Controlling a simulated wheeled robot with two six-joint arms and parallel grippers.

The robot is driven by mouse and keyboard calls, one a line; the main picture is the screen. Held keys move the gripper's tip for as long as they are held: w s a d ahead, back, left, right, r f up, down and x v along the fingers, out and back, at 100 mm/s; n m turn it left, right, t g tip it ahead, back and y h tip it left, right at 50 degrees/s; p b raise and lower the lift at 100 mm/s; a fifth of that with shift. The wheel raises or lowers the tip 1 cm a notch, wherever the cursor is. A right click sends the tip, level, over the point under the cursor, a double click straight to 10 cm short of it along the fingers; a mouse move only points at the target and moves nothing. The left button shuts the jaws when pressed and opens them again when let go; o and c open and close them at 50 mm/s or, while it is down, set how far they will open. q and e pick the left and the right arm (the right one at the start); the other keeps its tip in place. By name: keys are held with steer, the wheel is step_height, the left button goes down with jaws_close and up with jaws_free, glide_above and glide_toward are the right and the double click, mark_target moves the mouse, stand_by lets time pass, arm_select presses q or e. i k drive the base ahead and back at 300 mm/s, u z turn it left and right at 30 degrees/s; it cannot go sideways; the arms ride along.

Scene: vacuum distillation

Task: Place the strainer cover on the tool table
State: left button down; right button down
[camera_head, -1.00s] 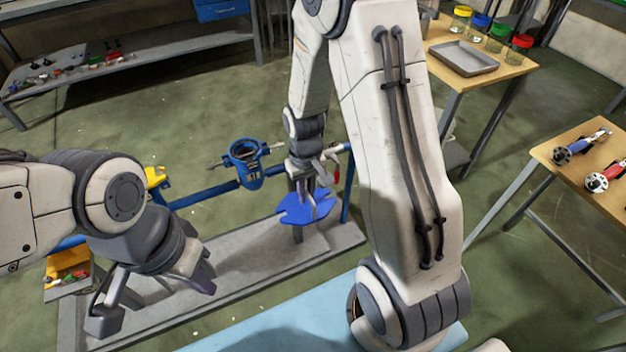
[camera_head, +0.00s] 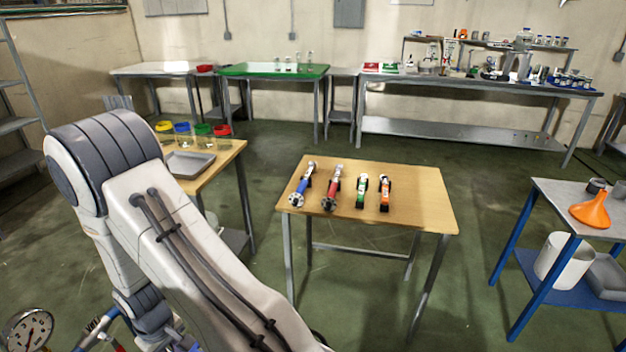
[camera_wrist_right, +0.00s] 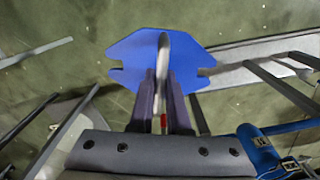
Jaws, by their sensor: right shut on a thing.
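The strainer cover (camera_wrist_right: 192,60) is a flat blue plate with notched edges and an upright pale handle; it shows in the right wrist view. My right gripper (camera_wrist_right: 162,88) is shut on the handle, with the plate beyond the fingertips. The cover is out of sight in the head view, where my right arm fills the lower left. The wooden tool table (camera_head: 428,204) stands in the middle of the head view, with several hand tools in a row on it. The cover is away from this table, over the floor area. My left gripper is out of view.
The tool table's front and right side are bare. A wooden table with a grey tray (camera_head: 190,164) and coloured-lid jars stands at left. A blue-legged cart with an orange funnel (camera_head: 592,210) is at right. The blue strainer body (camera_wrist_right: 258,152) is low right in the wrist view.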

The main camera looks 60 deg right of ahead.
mark_target(424, 205)
steer(key=z, duration=0.9)
steer(key=i, duration=0.75)
steer(key=z, duration=1.25)
